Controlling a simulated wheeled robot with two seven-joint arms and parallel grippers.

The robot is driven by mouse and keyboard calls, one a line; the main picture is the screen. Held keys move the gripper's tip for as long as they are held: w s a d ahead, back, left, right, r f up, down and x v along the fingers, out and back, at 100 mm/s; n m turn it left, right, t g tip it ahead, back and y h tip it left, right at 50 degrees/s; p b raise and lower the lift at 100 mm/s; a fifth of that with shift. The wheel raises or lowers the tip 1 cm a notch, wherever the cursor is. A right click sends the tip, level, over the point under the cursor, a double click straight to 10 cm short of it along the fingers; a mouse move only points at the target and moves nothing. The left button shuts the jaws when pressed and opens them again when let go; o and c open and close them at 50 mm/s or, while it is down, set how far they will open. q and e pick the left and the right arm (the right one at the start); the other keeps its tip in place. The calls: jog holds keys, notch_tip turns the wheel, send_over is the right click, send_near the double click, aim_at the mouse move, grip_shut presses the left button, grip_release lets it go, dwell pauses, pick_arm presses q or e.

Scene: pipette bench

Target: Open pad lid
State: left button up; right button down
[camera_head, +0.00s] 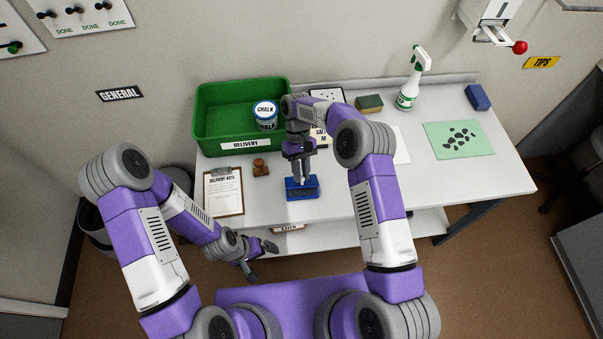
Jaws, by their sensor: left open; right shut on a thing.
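The pad (302,194) is a small blue case with a dark inner face, lying near the front edge of the white table. My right gripper (302,180) points down at its back part and is shut on the pad's lid, as far as the small view shows. The fingers hide part of the case, and how far the lid is raised is hard to tell. My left gripper (257,262) is open and empty, low in front of the table's front edge.
A green delivery bin (215,125) holds a chalk tub (265,114). A wooden stamp (261,167) and a clipboard (224,190) lie left of the pad. A spray bottle (408,90), sponge (369,103) and green mat (476,145) are right. The table's front right is clear.

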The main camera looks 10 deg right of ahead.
jog(key=shift+w, duration=0.1)
dwell(0.3)
jog(key=c, duration=1)
grip_release()
jog(key=shift+v, duration=3.75)
